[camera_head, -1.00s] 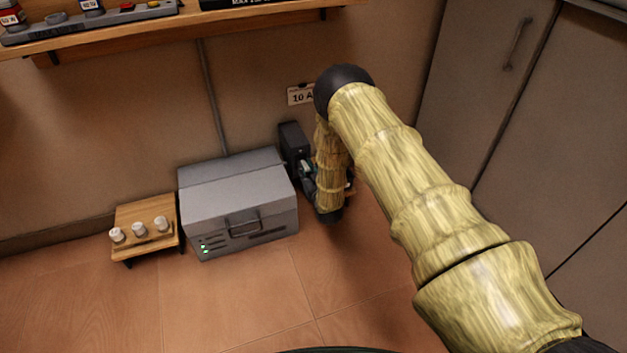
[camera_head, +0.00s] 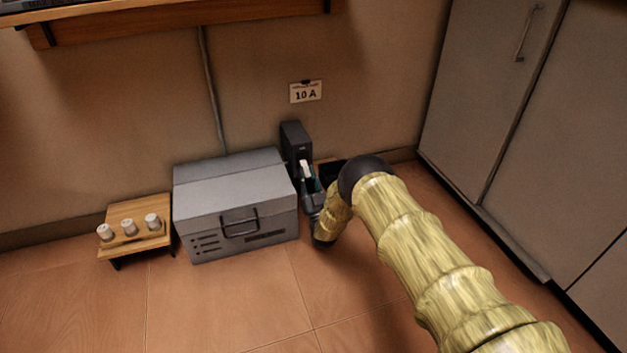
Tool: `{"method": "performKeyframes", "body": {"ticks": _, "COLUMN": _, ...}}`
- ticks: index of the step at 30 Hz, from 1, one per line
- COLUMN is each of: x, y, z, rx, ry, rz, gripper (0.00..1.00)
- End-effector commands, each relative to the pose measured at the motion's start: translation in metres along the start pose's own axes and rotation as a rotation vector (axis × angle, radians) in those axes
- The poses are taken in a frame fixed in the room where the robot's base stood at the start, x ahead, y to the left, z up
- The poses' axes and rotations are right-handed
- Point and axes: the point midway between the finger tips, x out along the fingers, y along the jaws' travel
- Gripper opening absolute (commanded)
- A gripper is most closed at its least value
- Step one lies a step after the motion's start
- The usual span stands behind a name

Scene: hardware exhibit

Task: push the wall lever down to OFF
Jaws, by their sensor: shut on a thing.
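The dark wall switch box (camera_head: 295,137) is low on the wall, just right of the grey metal case. A pale piece that looks like the lever's handle (camera_head: 305,168) shows at its lower front. My gripper (camera_head: 308,178) is at this handle, low in front of the switch box, and is shut on it. The fingers are small here and partly hidden, so the exact grip and any ON or OFF marking cannot be read. My arm comes in from the lower right.
The grey metal case (camera_head: 236,190) stands close left of my gripper; no lights show on its front. A small wooden stand (camera_head: 135,215) holds white fuse-like pieces. A dark box (camera_head: 330,170) is behind my arm. Cabinets (camera_head: 487,90) stand right.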

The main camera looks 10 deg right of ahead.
Motion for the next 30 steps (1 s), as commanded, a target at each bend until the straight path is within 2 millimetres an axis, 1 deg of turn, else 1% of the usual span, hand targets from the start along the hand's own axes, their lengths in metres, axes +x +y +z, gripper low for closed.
{"method": "performKeyframes", "body": {"ticks": 1, "x": -0.0025, "y": -0.0004, "z": 0.0036, "rx": 0.000, "ry": 0.012, "rz": 0.000, "gripper": 0.00}}
{"method": "performKeyframes", "body": {"ticks": 9, "x": -0.0013, "y": -0.0010, "z": 0.0039, "rx": 0.001, "ry": 0.046, "rz": 0.000, "gripper": 0.00}}
{"method": "performKeyframes", "body": {"ticks": 20, "x": -0.0011, "y": -0.0006, "z": 0.0035, "rx": 0.001, "ry": 0.048, "rz": 0.000, "gripper": 0.00}}
{"method": "performKeyframes", "body": {"ticks": 21, "x": -0.0011, "y": -0.0005, "z": 0.0035, "rx": 0.001, "ry": 0.047, "rz": 0.000, "gripper": 0.28}}
{"method": "performKeyframes", "body": {"ticks": 23, "x": -0.0011, "y": -0.0004, "z": 0.0035, "rx": 0.001, "ry": 0.047, "rz": 0.000, "gripper": 0.39}}
{"method": "performKeyframes", "body": {"ticks": 24, "x": -0.0010, "y": -0.0003, "z": 0.0034, "rx": 0.001, "ry": 0.047, "rz": 0.000, "gripper": 0.43}}
{"method": "performKeyframes", "body": {"ticks": 30, "x": -0.0008, "y": 0.0003, "z": 0.0031, "rx": 0.001, "ry": 0.048, "rz": 0.000, "gripper": 0.43}}
